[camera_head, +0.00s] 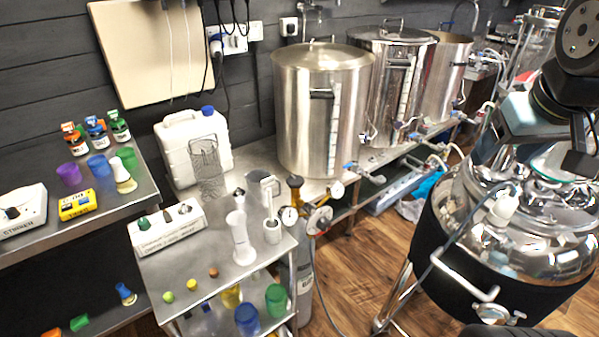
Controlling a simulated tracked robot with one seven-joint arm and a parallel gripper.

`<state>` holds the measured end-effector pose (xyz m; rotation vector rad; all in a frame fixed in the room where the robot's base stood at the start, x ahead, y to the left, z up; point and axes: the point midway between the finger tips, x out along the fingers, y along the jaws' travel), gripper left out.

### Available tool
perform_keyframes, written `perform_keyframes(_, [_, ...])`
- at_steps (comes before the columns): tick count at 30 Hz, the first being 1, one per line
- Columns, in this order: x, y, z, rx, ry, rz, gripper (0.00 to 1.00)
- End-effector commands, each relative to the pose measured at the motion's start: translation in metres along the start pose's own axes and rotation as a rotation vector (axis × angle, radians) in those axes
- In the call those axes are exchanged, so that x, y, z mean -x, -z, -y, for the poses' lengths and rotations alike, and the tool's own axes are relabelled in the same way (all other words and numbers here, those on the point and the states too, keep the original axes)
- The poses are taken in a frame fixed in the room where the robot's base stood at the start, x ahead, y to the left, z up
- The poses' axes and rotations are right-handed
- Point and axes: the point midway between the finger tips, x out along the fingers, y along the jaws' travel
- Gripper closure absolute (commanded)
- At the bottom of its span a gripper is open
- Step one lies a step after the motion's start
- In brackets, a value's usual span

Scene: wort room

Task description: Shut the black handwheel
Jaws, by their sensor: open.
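A small black knob-like handwheel (295,181) appears to sit on top of the slim grey gas cylinder (305,285), just right of the small steel cart. It is small in the picture, and I cannot tell how far it is turned. Below it are a brass valve body (297,197), a reddish round part (320,218) and two round gauges (289,216). Dark links of my arm show at the upper right, well away from the cylinder. I cannot make out my gripper's fingers.
The steel cart (205,270) beside the cylinder carries a white cylinder-like vessel, a mug and a switch box. Steel kettles (322,125) stand on the bench behind. A black-jacketed steel tank (460,260) fills the right. Wooden floor (355,265) lies open between cylinder and tank.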

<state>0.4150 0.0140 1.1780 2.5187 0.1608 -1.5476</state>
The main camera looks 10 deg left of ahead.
Motion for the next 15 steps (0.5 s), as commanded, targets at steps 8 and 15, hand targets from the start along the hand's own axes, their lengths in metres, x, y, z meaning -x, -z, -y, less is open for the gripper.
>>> perform_keyframes(8, [-0.038,0.071,0.037,0.616,0.023,0.053,0.19])
perform_keyframes(15, [-0.080,0.124,0.095,1.178,0.049,0.077,0.19])
